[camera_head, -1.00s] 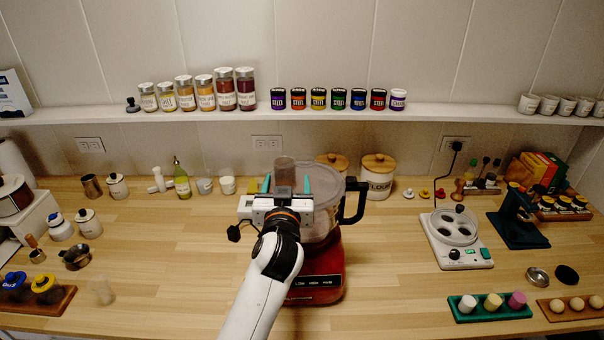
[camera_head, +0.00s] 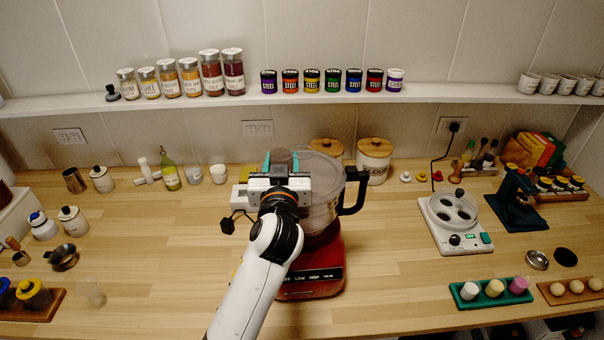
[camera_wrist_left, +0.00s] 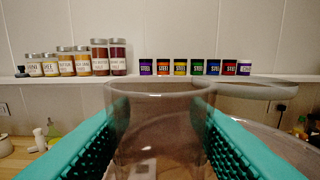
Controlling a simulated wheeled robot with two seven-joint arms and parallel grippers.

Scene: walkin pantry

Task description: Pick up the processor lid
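The processor lid (camera_head: 321,172) is a clear round cover with an upright clear feed tube, over the bowl of the red-based food processor (camera_head: 312,268). Its tube shows large in the left wrist view (camera_wrist_left: 160,125), between the teal fingers of my left gripper (camera_head: 281,160). Both fingertips lie against the tube's sides, so the gripper looks shut on it. Whether the lid is clear of the bowl rim is hard to tell, because my wrist hides part of it. My right gripper is not in view.
Lidded canisters (camera_head: 374,160) stand close behind the processor, and its black handle (camera_head: 354,192) sticks out right. A shelf (camera_head: 430,107) with jars runs along the wall. A white cooker (camera_head: 455,222) stands right.

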